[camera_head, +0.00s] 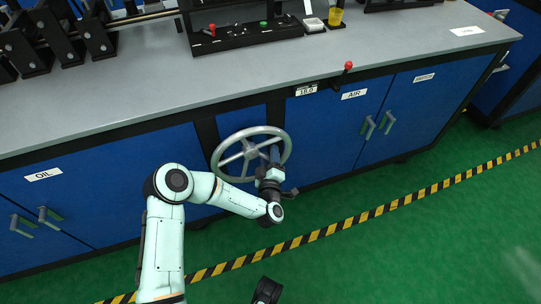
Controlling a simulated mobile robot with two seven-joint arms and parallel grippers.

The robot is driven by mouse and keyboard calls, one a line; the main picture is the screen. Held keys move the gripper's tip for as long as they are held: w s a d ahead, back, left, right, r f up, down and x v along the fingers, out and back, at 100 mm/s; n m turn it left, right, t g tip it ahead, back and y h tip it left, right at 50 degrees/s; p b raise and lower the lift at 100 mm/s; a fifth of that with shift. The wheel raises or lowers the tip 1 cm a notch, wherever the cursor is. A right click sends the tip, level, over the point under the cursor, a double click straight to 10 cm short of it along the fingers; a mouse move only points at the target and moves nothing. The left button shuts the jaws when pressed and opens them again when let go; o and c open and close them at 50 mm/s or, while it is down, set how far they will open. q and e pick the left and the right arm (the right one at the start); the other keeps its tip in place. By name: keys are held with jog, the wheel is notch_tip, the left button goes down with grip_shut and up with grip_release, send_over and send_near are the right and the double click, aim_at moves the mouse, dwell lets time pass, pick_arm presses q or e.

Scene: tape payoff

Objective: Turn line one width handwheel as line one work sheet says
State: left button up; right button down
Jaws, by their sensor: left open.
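The grey metal handwheel (222,172) stands out from the front of the blue bench, with its rim and spokes in view. My left gripper (274,160) is at the right part of the wheel, pointing at its face. It is open; its fingers are partly hidden by the wrist, and I cannot tell whether they touch the rim. A small white number plate (306,90) above the wheel seems to read 18.0, but it is tiny. A white sheet (467,31) lies on the bench top at the right; its print is too small to read. My right gripper cannot be made out.
A red-knobbed lever (347,67) sticks out at the front edge, right of the wheel. Cabinet doors have handles (388,122). The green floor (400,250) is clear.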

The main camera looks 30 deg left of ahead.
pick_arm(q)
jog(key=shift+w+a, duration=0.2)
jog(key=shift+w, duration=0.2)
pick_arm(e)
jog(key=shift+s+f, duration=0.15)
jog(key=shift+s, duration=0.1)
